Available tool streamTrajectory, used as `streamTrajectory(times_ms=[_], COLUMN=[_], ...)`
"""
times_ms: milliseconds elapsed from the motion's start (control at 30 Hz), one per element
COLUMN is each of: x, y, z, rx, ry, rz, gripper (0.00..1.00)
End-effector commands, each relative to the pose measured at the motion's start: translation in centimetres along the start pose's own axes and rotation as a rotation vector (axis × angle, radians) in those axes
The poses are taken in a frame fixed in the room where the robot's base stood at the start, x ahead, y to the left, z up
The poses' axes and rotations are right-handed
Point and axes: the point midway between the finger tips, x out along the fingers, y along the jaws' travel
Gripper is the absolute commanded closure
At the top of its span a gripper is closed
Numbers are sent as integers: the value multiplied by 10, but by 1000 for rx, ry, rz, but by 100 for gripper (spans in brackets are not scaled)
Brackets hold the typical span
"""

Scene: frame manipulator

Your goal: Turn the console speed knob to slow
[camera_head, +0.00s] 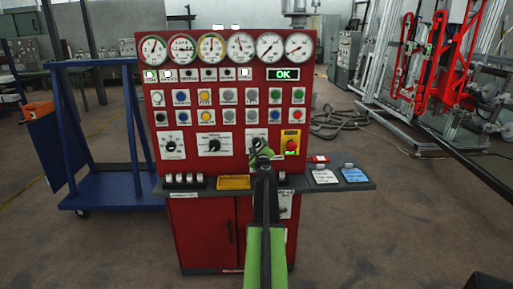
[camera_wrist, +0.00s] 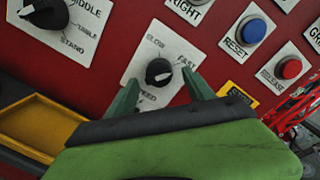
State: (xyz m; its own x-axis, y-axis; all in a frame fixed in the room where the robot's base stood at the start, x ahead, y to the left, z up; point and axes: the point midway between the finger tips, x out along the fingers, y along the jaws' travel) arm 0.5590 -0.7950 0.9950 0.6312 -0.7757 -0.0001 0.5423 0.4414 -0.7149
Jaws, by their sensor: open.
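The red console (camera_head: 228,200) stands ahead. In the wrist view the black speed knob (camera_wrist: 158,72) sits on a white plate (camera_wrist: 150,42) marked SLOW at upper left and FAST at upper right. A pale mark on the knob appears to face right, toward the FAST side, but it is small. My gripper (camera_wrist: 160,78) is open, with one green finger on each side of the knob; I cannot tell whether they touch it.
A larger black selector knob (camera_wrist: 45,12) is at the left in the wrist view. Blue reset (camera_wrist: 252,30) and red release (camera_wrist: 290,68) buttons are at the right. A yellow tray (camera_head: 234,183) lies on the shelf below. A blue cart (camera_head: 110,185) stands left of the console.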

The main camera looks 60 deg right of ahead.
Motion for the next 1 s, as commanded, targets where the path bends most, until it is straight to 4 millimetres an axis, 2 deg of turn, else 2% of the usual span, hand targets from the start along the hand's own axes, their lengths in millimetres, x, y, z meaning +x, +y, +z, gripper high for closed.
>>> streamTrajectory(times_ms=[33,133,467,567,933,967,1000], x=[11,21,24,24,24,3,15], y=[0,0,0,0,-1,8,4], z=[0,0,0,0,-1,8,4], rx=[0,0,0,0,0,0,0], ry=[0,0,0,0,1,0,0], rz=[0,0,0,0,-1,0,0], gripper=[38,38,38,48,97,99,99])
